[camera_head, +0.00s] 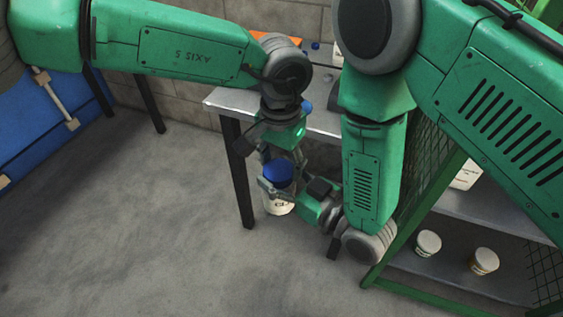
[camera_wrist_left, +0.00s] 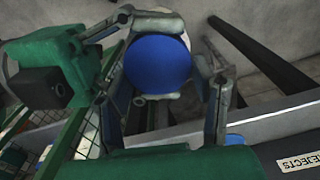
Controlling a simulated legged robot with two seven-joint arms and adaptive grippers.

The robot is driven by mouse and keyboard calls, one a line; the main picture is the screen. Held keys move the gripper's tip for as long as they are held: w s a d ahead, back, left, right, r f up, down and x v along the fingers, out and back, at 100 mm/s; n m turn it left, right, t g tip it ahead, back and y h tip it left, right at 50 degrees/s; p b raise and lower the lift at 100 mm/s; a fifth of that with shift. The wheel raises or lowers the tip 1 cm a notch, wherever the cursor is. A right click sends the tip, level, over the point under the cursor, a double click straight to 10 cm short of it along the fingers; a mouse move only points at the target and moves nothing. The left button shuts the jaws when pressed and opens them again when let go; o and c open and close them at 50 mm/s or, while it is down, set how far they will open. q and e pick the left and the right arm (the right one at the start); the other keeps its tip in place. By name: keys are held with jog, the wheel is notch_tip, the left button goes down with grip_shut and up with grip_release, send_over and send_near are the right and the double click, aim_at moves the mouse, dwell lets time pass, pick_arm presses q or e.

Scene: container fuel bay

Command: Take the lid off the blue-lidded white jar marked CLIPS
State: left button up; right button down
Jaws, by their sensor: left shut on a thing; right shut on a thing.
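The white jar (camera_head: 280,207) with its blue lid (camera_head: 279,173) is held in the air in front of the table. My left gripper (camera_head: 279,163) reaches down from above and is shut on the blue lid. My right gripper (camera_head: 279,193) comes in from the right and is shut on the white jar body. In the left wrist view the round blue lid (camera_wrist_left: 157,64) is between my left fingers, with a bit of the white jar (camera_wrist_left: 184,38) behind it. The lid appears to be on the jar; whether there is a gap is unclear. The CLIPS marking is not readable.
A metal table (camera_head: 225,101) stands behind, its dark leg (camera_head: 240,180) close to the jar. Two white tubs (camera_head: 428,243) (camera_head: 485,261) stand on a low shelf in a green mesh frame at right. A REJECTS label (camera_wrist_left: 298,162) shows in the wrist view. Floor at left is clear.

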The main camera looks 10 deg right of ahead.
pick_arm(q)
jog(key=shift+s+n, duration=0.1)
jog(key=shift+n, duration=0.3)
jog(key=shift+c, duration=0.2)
jog(key=o, duration=1.3)
